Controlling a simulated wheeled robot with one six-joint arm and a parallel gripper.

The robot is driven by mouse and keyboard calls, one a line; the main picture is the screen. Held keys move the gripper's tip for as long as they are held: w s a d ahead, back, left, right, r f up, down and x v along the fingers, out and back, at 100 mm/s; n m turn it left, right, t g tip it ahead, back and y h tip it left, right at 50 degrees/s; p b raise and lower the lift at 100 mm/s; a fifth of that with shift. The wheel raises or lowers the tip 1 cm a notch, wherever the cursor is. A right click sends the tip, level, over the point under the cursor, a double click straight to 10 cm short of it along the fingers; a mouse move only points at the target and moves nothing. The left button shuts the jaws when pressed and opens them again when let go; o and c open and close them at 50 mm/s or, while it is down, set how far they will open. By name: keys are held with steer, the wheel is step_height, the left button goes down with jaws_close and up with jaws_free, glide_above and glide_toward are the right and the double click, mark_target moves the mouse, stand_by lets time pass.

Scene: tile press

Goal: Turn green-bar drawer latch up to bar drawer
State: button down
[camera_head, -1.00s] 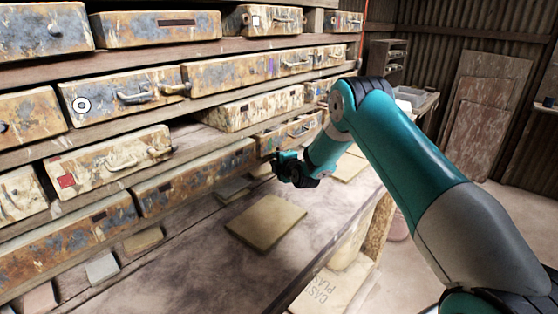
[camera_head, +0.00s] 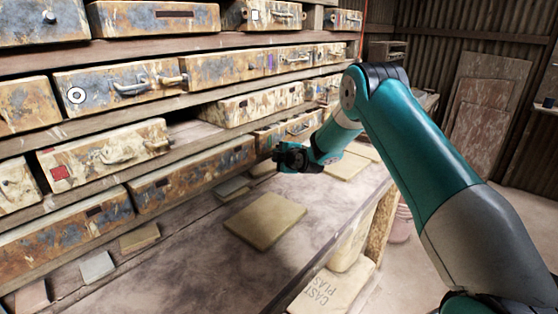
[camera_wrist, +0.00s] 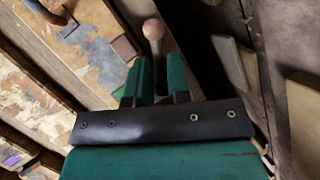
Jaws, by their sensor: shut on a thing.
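In the wrist view, a weathered drawer front (camera_wrist: 85,55) with blue-grey and rusty paint fills the left. The latch (camera_wrist: 153,32) is a pale peg with a rounded end. My gripper (camera_wrist: 160,70) has its green fingers on either side of the latch's lower part and is shut on it. In the head view, my gripper (camera_head: 279,155) is at the lower drawer row, just above the bench. The latch is too small or hidden to make out there.
Shelves of worn drawers with handles rise behind the bench (camera_head: 180,255); some stick out, such as the red-marked drawer (camera_head: 105,150). A flat tan tile (camera_head: 265,220) lies on the bench. Smaller tiles line the shelf foot. The bench front is mostly clear.

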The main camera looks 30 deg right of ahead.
steer(key=c, duration=1.2)
jaws_free()
steer(key=shift+s, duration=0.1)
steer(key=b+v, duration=0.5)
steer(key=v, duration=1.2)
steer(key=shift+s, duration=0.1)
